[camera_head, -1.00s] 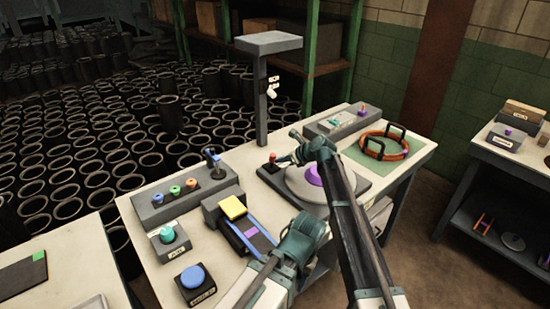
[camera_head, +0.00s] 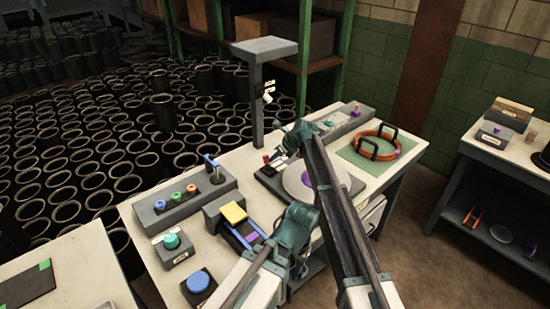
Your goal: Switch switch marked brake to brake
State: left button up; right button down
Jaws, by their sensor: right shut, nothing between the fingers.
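A small red-knobbed switch (camera_head: 266,158) stands on the back left corner of the dark base that carries a round grey disc (camera_head: 325,186). Its label is too small to read, so I cannot confirm it is the brake switch. My right gripper (camera_head: 277,157) is shut and empty, just right of the red knob; I cannot tell whether they touch. The right arm crosses in front of the disc and hides part of it and its purple centre (camera_head: 306,177). My left arm's wrist shows at the front of the table; its fingers are not clear.
A grey box (camera_head: 185,205) with coloured knobs and a blue lever is on the left. A yellow-topped block (camera_head: 234,212), a teal knob (camera_head: 171,241) and a blue button (camera_head: 198,282) are near it. A grey post (camera_head: 257,105) rises behind. An orange ring (camera_head: 376,150) lies right.

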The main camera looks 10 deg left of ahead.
jog(key=shift+r+p, duration=0.8)
jog(key=shift+p, duration=0.05)
jog(key=p+v, duration=1.1)
jog(key=v, duration=0.2)
jog(key=shift+s+d+r, duration=0.15)
jog(key=shift+d+r, duration=0.1)
jog(key=shift+r, duration=0.05)
